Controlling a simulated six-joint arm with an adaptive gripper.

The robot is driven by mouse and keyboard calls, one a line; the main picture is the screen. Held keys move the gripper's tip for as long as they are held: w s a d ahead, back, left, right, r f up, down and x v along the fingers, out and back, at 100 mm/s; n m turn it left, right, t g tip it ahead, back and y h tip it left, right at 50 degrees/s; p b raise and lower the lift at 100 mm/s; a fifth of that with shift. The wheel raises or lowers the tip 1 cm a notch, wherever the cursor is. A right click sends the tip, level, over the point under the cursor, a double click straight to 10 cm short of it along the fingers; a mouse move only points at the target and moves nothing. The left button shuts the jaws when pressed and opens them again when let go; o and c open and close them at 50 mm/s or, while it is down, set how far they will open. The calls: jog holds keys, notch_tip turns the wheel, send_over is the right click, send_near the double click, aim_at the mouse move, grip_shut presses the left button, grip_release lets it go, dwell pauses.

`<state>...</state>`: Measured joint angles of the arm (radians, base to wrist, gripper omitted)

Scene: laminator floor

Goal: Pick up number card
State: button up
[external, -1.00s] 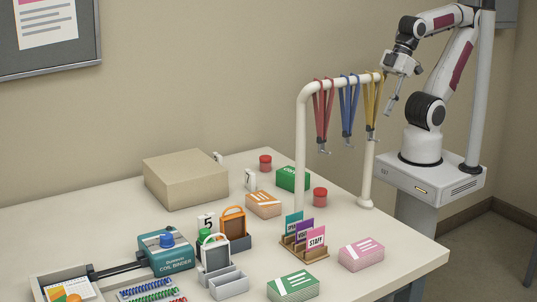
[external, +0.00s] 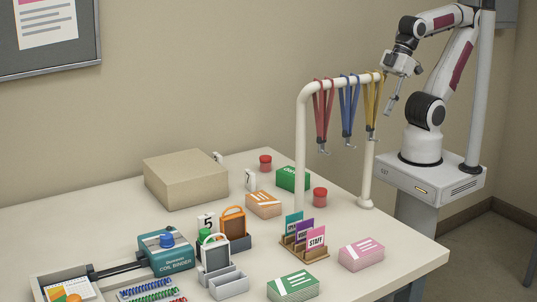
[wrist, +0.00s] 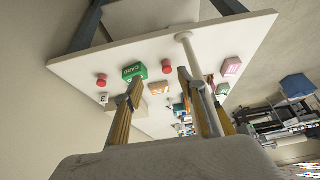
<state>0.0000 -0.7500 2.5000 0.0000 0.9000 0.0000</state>
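Several white number cards stand on the table in the external view. One marked 5 (external: 206,221) is beside the orange-framed holder. One marked 7 (external: 250,180) is left of the green box. A third card (external: 217,157) is partly hidden behind the large tan box, its number unreadable. One white card (wrist: 102,98) shows at the left in the wrist view. My gripper (external: 391,104) hangs high beside the lanyard rack, far from the cards. In the wrist view, its fingers (wrist: 160,100) are apart with nothing visibly held between them.
A white rack (external: 300,150) with red, blue and yellow lanyards stands between my arm and the cards. The tan box (external: 184,180), green box (external: 292,179), red jars (external: 265,163), coil binder (external: 165,252) and badge holder (external: 303,246) crowd the table.

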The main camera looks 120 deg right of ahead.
jog(key=o, duration=0.4)
dwell(0.3)
jog(key=w+d+f+t+h, duration=0.1)
jog(key=w+d+f, duration=0.15)
jog(key=w, duration=0.45)
jog(key=w+d+f+t, duration=0.1)
jog(key=w+d, duration=0.3)
jog(key=w, duration=0.2)
jog(key=w+d+f+t+h, duration=0.1)
jog(key=w+d+f, duration=0.1)
jog(key=w+d, duration=0.35)
jog(key=shift+w+d+f+m+t+y, duration=0.15)
jog(key=shift+w+d+f+t, duration=0.75)
jog(key=shift+w+f, duration=1.05)
jog(key=shift+w+d+f+m+t+y, duration=0.15)
jog(key=shift+w+d+f+t, duration=0.8)
jog(key=shift+f, duration=1.6)
jog(key=shift+w+d+f+m+t+y, duration=0.15)
jog(key=shift+w+d+f+t, duration=0.65)
jog(key=shift+w+f, duration=1.3)
